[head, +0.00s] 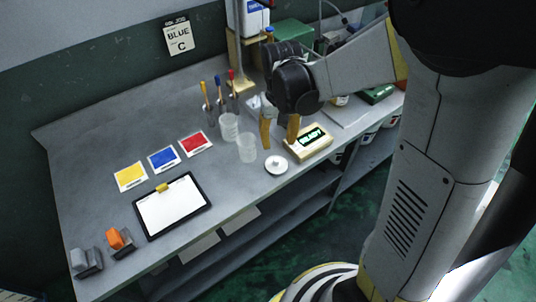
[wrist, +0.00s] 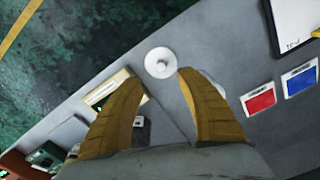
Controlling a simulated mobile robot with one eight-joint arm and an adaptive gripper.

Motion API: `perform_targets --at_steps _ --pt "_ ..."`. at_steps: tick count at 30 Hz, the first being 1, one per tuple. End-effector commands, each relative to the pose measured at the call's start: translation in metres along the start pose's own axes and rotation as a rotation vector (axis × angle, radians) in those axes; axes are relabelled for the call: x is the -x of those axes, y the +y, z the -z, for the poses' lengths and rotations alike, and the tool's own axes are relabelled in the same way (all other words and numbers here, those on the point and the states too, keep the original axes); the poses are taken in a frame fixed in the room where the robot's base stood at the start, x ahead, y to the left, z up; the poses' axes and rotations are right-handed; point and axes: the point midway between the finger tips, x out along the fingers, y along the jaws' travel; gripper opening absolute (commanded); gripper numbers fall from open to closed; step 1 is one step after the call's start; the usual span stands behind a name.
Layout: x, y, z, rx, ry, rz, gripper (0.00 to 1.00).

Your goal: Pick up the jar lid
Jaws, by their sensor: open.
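The jar lid (head: 276,164) is a small white disc with a raised knob. It lies flat near the front edge of the grey workbench (head: 95,130). In the wrist view the lid (wrist: 160,62) is just beyond and between my fingertips. My gripper (head: 279,142) is open and empty, with two tan fingers pointing down above the bench, just behind the lid in the head view. The fingers (wrist: 162,78) are apart in the wrist view and do not touch the lid.
Two clear cups (head: 247,148) stand to the left. Yellow, blue and red cards (head: 163,158) and a clipboard (head: 172,208) lie further left. The bench's front edge is close to the lid.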

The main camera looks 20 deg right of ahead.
Motion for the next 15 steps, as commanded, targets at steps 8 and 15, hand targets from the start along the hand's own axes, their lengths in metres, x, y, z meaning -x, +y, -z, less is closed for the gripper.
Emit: perform_targets --at_steps 8,15 --pt "-0.046 0.0 0.0 0.0 0.0 0.0 0.44" --pt "-0.063 -0.001 0.001 0.001 0.001 0.0 0.44"
